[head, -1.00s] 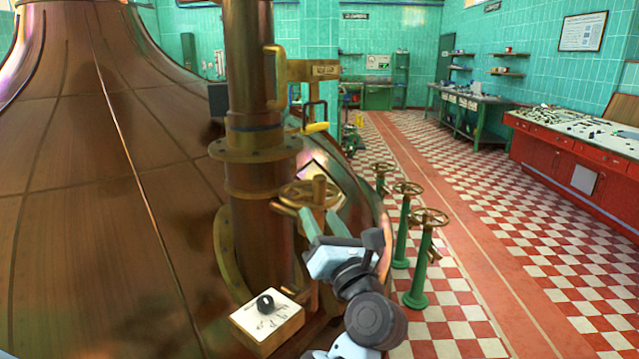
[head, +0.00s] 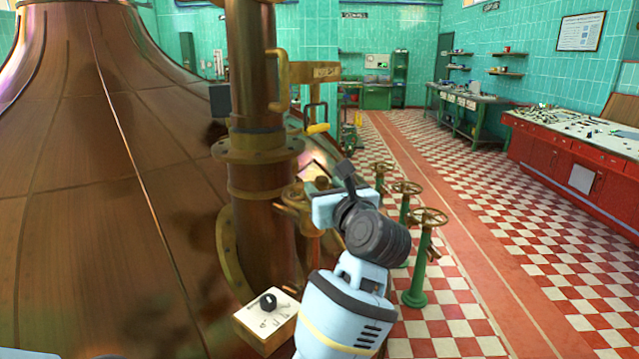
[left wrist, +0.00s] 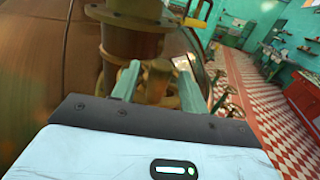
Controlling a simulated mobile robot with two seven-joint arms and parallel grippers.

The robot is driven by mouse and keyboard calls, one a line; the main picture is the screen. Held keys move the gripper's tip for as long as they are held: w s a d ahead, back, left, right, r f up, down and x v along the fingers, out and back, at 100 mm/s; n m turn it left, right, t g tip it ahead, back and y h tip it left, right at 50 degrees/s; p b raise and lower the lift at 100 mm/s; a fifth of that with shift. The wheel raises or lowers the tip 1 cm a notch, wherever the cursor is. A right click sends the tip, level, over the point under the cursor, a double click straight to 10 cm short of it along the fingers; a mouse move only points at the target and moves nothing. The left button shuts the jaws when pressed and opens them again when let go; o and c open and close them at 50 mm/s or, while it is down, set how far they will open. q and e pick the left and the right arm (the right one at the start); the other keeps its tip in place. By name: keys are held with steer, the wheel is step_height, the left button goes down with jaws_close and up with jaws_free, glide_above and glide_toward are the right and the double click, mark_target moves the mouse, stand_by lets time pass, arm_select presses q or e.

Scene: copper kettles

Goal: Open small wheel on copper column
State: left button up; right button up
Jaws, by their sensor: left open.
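The copper column (head: 262,90) rises from the big copper kettle in the head view. The small brass wheel (head: 290,197) sits on the column's right side, low down, and is mostly hidden behind my left gripper (head: 314,190). In the left wrist view my left gripper (left wrist: 160,82) has its two pale green fingers spread apart. Brass parts of the wheel (left wrist: 157,86) show between and beyond them. The fingers look close to the wheel; I cannot tell whether they touch it. My right gripper is not in view.
Several green stands with brass handwheels (head: 428,218) rise to the right. A yellow-handled lever (head: 317,128) is above the wheel. The checkered floor and a red console (head: 570,165) lie further right.

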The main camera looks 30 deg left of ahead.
arm_select(q)
steer(key=shift+x, duration=1.15)
jaws_close()
